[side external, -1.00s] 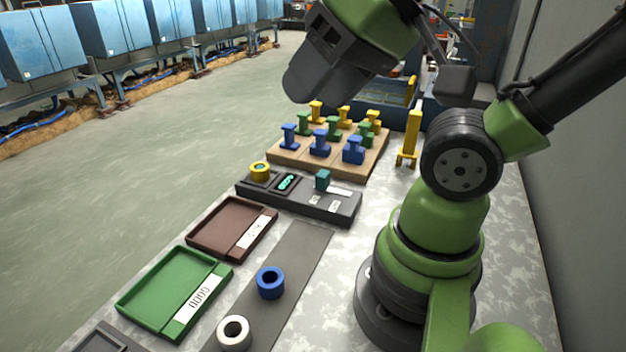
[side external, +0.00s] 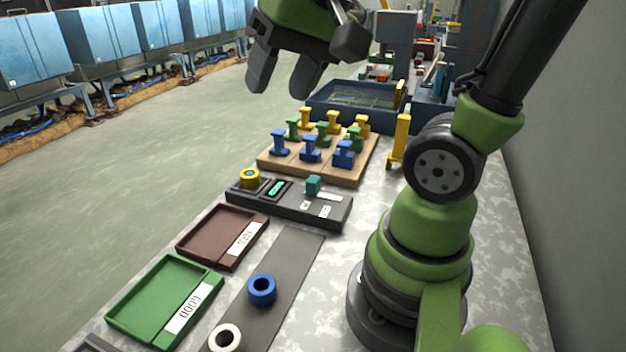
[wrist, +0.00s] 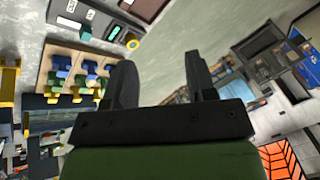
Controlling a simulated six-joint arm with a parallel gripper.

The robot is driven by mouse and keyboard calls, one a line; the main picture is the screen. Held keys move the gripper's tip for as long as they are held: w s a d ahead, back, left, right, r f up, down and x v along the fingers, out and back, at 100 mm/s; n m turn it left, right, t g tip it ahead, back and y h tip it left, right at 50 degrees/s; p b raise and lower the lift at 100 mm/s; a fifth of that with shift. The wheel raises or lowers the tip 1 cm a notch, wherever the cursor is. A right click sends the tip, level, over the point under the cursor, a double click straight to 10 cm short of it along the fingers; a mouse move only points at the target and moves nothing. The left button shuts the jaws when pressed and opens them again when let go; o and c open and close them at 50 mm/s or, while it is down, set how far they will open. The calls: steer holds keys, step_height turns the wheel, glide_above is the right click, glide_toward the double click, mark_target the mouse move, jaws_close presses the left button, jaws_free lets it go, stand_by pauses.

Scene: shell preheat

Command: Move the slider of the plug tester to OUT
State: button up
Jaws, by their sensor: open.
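The plug tester is a long dark box (side external: 290,210) on the bench. A yellow ring (side external: 250,178) sits at its left end, beside a window with a lit green display (side external: 277,188). Its teal slider knob (side external: 313,185) stands at the left end of a pale strip, with two small white labels in front; their words are too small to read. My gripper (side external: 283,82) is open and empty, high above and beyond the tester, touching nothing. In the wrist view my fingers (wrist: 160,76) are spread, and the tester (wrist: 92,16) shows at upper left.
A wooden board (side external: 340,176) with several blue, green and yellow plugs stands just behind the tester. A yellow post (side external: 399,140) is to its right. A brown tray (side external: 205,250), a green GOOD tray (side external: 150,295) and a grey strip with a blue ring (side external: 262,291) and white ring (side external: 226,338) lie in front.

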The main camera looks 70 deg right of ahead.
steer(key=w+d+f+m+g, duration=0.2)
steer(key=w+d+m, duration=0.15)
steer(key=d, duration=0.25)
steer(key=m+g+y, duration=0.3)
steer(key=m+y, duration=0.1)
steer(key=m, duration=0.3)
glide_toward(314, 178)
steer(key=shift+h, duration=0.3)
steer(key=x, duration=1)
steer(key=shift+a+f, duration=0.15)
steer(key=shift+a, duration=0.25)
